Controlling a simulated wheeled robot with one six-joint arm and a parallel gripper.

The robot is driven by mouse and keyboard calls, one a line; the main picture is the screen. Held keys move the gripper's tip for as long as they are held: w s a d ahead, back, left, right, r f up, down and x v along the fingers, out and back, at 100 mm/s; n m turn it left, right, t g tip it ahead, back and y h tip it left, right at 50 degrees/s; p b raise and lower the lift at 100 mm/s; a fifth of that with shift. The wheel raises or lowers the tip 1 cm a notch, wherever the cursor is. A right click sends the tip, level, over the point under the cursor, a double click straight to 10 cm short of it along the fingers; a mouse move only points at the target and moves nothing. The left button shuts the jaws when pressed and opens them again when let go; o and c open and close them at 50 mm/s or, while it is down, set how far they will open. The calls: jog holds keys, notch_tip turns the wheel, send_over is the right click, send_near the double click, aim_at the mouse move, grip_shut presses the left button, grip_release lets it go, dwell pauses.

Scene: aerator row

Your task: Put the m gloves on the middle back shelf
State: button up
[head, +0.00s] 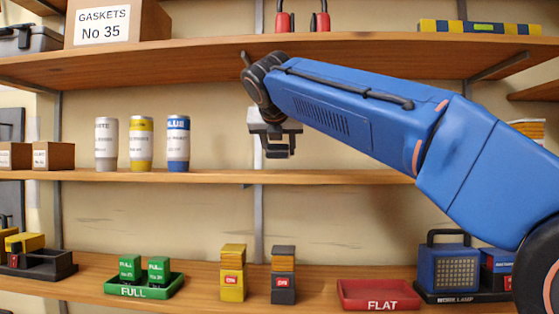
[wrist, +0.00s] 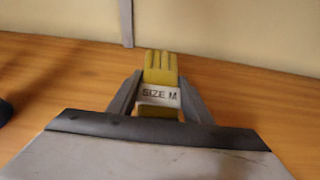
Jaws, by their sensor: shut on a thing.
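The m gloves (wrist: 160,72) are a yellow bundle with a white "SIZE M" band, seen in the wrist view. My gripper (wrist: 158,97) is shut on them, one grey finger on each side. Wooden shelf boards lie behind and around them, with a cream wall beyond; whether they touch the wood I cannot tell. In the head view my gripper (head: 278,152) is over the middle back shelf (head: 330,177), to the right of the cans. The gloves do not show there, hidden by the gripper.
Three cans, grey (head: 106,145), yellow (head: 141,145) and blue (head: 178,145), stand left on the middle shelf. The upper shelf (head: 200,56) is above my arm. Below stand a green tray (head: 145,292) and a red tray (head: 380,295).

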aim_at(279, 152)
notch_tip(279, 152, down, 2)
jog(key=shift+f, duration=0.15)
jog(key=shift+w+f, duration=0.15)
jog(key=shift+f, duration=0.3)
jog(key=shift+f, duration=0.1)
jog(key=o, duration=1.2)
jog(key=shift+s+r, duration=0.25)
jog(key=shift+s, duration=0.05)
jog(key=v, duration=1.1)
jog(key=shift+s, duration=0.15)
